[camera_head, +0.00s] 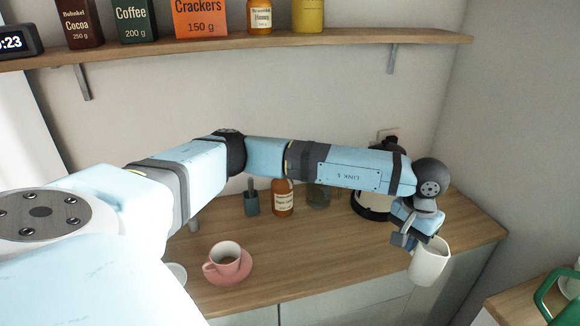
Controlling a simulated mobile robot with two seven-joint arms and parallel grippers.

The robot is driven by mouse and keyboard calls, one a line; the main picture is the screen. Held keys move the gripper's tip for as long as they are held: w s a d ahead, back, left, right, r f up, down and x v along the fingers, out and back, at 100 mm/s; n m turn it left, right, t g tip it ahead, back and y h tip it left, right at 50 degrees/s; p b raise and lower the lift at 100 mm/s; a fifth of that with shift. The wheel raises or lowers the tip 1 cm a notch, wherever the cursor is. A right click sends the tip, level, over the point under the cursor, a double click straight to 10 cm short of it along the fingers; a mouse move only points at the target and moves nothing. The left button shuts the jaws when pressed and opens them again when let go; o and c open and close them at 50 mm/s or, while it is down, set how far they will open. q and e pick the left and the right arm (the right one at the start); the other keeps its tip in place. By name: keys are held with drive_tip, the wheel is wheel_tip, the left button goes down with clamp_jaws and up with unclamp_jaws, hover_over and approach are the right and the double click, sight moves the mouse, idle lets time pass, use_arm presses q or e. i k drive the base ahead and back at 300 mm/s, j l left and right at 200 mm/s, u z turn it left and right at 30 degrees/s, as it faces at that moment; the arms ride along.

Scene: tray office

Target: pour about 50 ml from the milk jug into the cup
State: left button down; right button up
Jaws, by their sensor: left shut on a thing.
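My left arm reaches across the view from the left. Its gripper (406,239) is shut on the handle of a white jug (430,264), at the right front of the counter. The jug is tilted slightly; its contents cannot be seen. A pink cup (221,258) stands on a pink saucer (239,277) on the counter, well to the left of the jug. The cup has a brownish liquid in it. My right gripper is not in view.
The wooden counter (320,262) is clear between cup and jug. Behind my arm stand a brown bottle (283,205), a dark blue container (251,204) and a partly hidden black-and-white appliance (370,208). A shelf (240,42) with packages runs above. A green-handled object (548,292) is at lower right.

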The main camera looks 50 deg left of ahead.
sight(220, 250)
drive_tip(key=u, duration=0.75)
drive_tip(key=k, duration=0.05)
